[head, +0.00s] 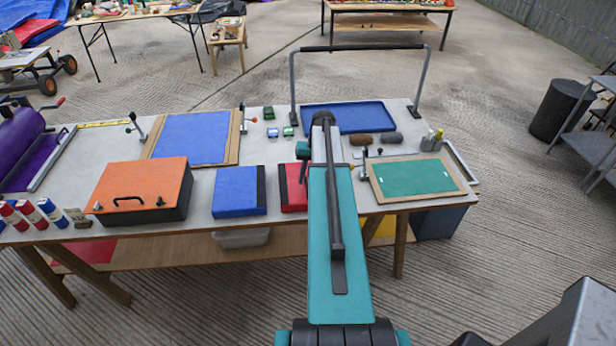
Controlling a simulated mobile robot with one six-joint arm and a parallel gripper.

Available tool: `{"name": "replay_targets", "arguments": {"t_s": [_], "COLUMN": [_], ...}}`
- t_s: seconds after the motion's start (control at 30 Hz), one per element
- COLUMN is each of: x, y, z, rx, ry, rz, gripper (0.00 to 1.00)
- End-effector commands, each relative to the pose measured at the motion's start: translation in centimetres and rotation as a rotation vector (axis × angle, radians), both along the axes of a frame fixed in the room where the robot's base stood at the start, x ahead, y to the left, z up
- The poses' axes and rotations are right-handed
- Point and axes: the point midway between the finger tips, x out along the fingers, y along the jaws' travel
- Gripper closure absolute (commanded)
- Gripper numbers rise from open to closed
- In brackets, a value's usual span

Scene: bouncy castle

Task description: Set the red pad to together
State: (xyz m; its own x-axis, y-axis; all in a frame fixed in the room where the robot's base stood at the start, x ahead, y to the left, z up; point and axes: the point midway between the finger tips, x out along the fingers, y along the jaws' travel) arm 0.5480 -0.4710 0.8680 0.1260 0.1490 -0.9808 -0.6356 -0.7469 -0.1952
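The red pad (289,188) lies on the workbench, just left of my teal arm. My arm stretches up the picture over the bench and covers the ground just right of the pad, so part of the pad may be hidden. A small red piece shows behind the pad, close against my arm. I cannot make out my gripper's fingers; the arm hides that end.
A blue pad (236,191) with a dark edge sits left of the red one. Farther left is an orange-lidded box (140,188). A green board (415,177) lies right of my arm. A tall grey frame (292,90) rises at the bench's back around a blue tray (345,117).

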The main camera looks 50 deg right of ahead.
Motion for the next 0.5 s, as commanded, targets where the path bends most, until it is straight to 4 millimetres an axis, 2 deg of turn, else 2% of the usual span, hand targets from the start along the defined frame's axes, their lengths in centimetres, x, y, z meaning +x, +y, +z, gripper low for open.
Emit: {"name": "replay_targets", "arguments": {"t_s": [0.27,0.43,0.5], "x": [0.06,0.09,0.12], "y": [0.04,0.06,0.08], "z": [-0.07,-0.06,-0.06], "rx": [0.000,0.000,0.000], "ry": [0.000,0.000,0.000], "rz": [0.001,0.002,0.002], "gripper": [0.73,0.98,1.00]}}
